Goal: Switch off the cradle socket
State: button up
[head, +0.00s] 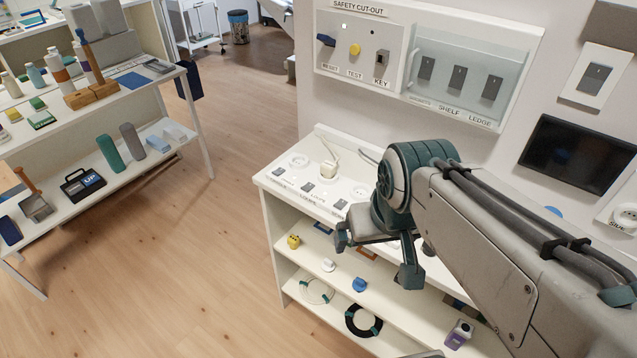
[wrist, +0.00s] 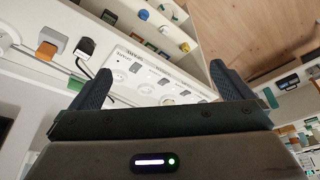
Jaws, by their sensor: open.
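A white socket strip (head: 352,188) lies on top of the low shelf unit, with round sockets (head: 298,161) and small grey rocker switches (head: 307,187). One label looks like LOUPE; the others are too small for me to tell which socket is the cradle's. A white plug (head: 328,170) with a cable sits in one socket. My gripper (head: 376,260) is open and empty in front of the unit's top edge, and my arm hides the strip's right part. In the wrist view the strip (wrist: 138,66) shows between the spread fingers (wrist: 160,68), apart from them. The switch positions cannot be told.
On the wall are a SAFETY CUT-OUT panel (head: 359,45), a clear-covered switch box (head: 468,65), another switch (head: 594,77) and a dark screen (head: 577,155). Small items and coiled cables (head: 363,320) lie on the unit's shelves. Open wooden floor (head: 170,260) is at left, before another shelf.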

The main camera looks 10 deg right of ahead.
aim_at(280, 170)
jog(key=u, duration=1.55)
jog(key=i, duration=1.05)
jog(key=z, duration=1.85)
